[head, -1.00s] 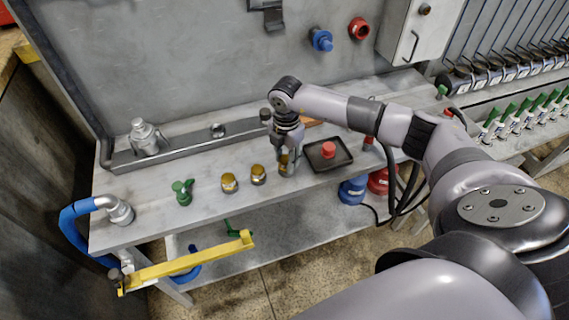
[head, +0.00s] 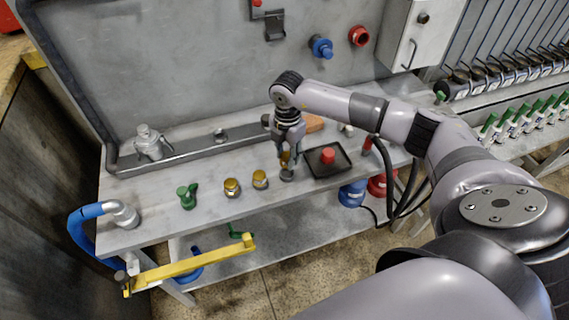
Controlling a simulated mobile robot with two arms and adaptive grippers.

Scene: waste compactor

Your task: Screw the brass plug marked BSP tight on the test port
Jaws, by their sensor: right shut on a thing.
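My right gripper (head: 289,166) is shut on a brass plug (head: 285,158), partly hidden by the fingers, just above the front part of the bench. Two similar brass plugs, a nearer one (head: 232,187) and another (head: 260,179), stand on the bench to its left. Any marking on the plugs is too small to read. A small round metal fitting (head: 221,134) sits on the grey rail behind them and may be the test port; I cannot be sure. My left gripper is not in view.
A dark tray (head: 314,173) with a red part (head: 328,155) lies close right of my gripper. A green fitting (head: 187,196) and a metal valve body (head: 151,143) stand further left. A yellow bar (head: 190,265) juts out at the bench front.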

